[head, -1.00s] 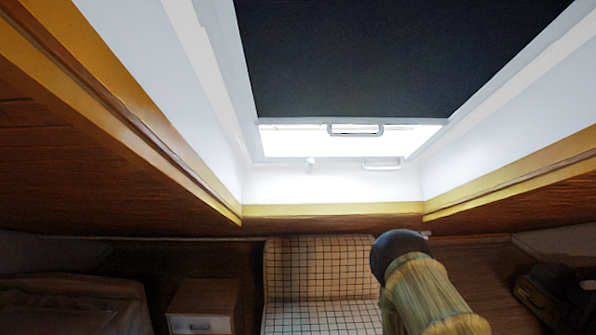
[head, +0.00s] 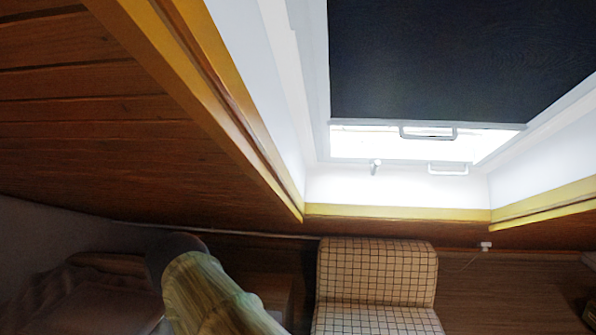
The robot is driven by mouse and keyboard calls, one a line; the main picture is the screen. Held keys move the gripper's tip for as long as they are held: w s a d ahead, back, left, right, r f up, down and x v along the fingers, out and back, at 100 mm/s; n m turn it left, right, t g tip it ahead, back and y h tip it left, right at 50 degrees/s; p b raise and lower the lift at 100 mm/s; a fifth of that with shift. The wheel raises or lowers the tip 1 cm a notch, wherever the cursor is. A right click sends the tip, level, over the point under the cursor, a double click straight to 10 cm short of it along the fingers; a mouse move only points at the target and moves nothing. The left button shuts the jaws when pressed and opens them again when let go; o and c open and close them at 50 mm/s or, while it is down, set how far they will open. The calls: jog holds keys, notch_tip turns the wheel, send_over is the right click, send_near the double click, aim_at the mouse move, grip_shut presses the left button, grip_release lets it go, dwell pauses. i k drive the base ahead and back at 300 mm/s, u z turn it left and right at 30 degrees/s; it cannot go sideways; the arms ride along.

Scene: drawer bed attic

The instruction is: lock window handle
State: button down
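The roof window (head: 398,144) is at the upper right of the head view, with bright light below its dark blind (head: 455,60). A small white lever (head: 376,167) points down at the window's lower edge. A white bar-shaped handle (head: 448,170) is to its right on the same edge. Another bar handle (head: 428,134) is on the blind's lower rail. I cannot tell which one is the window handle, or whether it is locked. Part of my arm rises at the lower left, well below and left of the window. My gripper does not show.
A checked chair (head: 377,270) stands below the window. A wooden bed (head: 75,290) is at the lower left, with a dark cabinet partly hidden behind my arm. Yellow wood trim (head: 400,213) and sloping plank walls (head: 90,125) border the window recess.

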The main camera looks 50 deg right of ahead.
aim_at(375, 165)
jog(key=u, duration=1.7)
jog(key=k, duration=2.7)
jog(key=z, duration=1.25)
